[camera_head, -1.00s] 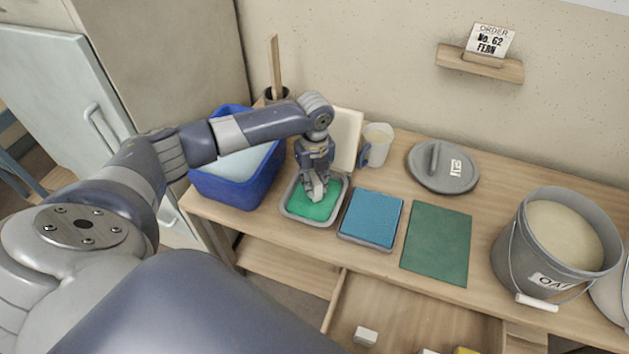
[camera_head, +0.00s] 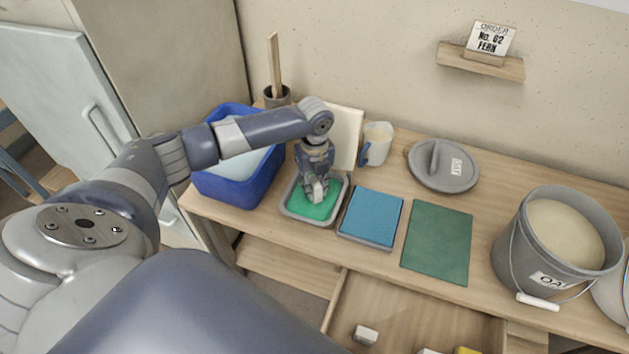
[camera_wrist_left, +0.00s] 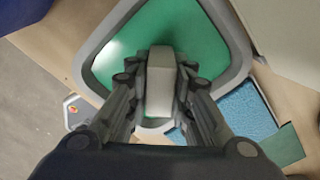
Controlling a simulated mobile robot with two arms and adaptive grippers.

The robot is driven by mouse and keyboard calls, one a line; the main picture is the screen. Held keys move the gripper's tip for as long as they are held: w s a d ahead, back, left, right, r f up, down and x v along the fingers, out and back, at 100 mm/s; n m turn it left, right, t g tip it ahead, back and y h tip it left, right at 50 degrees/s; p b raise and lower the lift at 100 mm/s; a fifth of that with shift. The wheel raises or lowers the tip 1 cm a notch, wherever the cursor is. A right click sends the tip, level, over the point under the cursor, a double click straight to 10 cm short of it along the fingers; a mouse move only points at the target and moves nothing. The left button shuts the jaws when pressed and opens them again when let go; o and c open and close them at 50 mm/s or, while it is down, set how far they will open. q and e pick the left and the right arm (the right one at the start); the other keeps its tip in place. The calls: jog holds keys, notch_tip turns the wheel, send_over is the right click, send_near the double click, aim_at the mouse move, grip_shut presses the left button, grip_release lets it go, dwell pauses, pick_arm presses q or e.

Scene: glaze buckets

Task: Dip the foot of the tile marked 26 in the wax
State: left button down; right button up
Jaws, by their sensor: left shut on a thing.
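My left gripper (camera_head: 316,184) is shut on a pale tile (camera_wrist_left: 160,85) and points down over a grey tray (camera_head: 285,203) holding green wax (camera_head: 312,208). In the left wrist view the tile stands between the two fingers above or in the green surface. I cannot tell whether its foot touches the wax, since the fingers and the tile's body hide the lower end. No number on the tile can be read. My right gripper is in no view.
Right of the tray lie a blue sponge pad (camera_head: 372,216) and a green mat (camera_head: 437,242). A blue tub (camera_head: 245,190) stands to the left. Behind are a white board (camera_head: 346,135) and a mug (camera_head: 376,143). A lid (camera_head: 443,170) and a grey bucket (camera_head: 520,260) stand farther right. An open drawer (camera_head: 400,320) is below.

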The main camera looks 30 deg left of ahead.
pick_arm(q)
jog(key=shift+f+p, duration=0.1)
jog(key=shift+p, duration=0.25)
dwell(0.4)
dwell(0.8)
notch_tip(320, 180, up, 3)
jog(key=p, duration=0.3)
jog(key=shift+f, duration=0.1)
dwell(1.0)
dwell(0.4)
